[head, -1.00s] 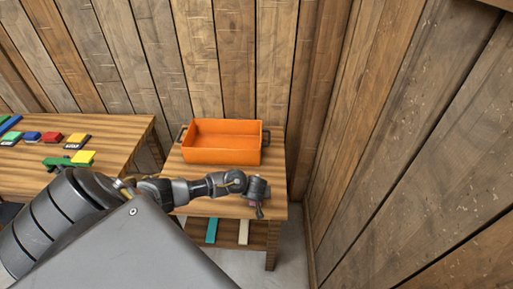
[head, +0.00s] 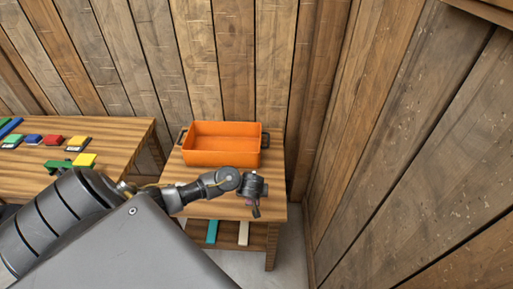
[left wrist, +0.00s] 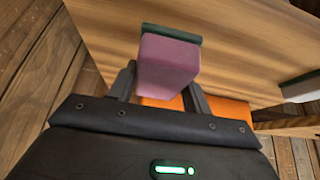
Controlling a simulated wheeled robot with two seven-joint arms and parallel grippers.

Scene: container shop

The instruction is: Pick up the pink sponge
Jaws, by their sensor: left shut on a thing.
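The pink sponge (left wrist: 168,66) is a pink block with a dark green layer on its far edge, seen in the left wrist view. My left gripper (left wrist: 160,90) is shut on it, with one dark finger on each side. In the head view my left gripper (head: 254,207) is over the front right part of the small wooden table (head: 225,208). Only a small patch of the pink sponge (head: 248,202) shows there, mostly hidden by the gripper. I cannot tell its exact height above the tabletop. My right gripper is not in view.
An orange crate (head: 222,158) stands at the back of the small table, looking empty. A teal piece (head: 212,232) and a whitish piece (head: 243,232) are below the tabletop. A larger table (head: 110,135) on the left holds several coloured blocks. Wooden walls stand behind and right.

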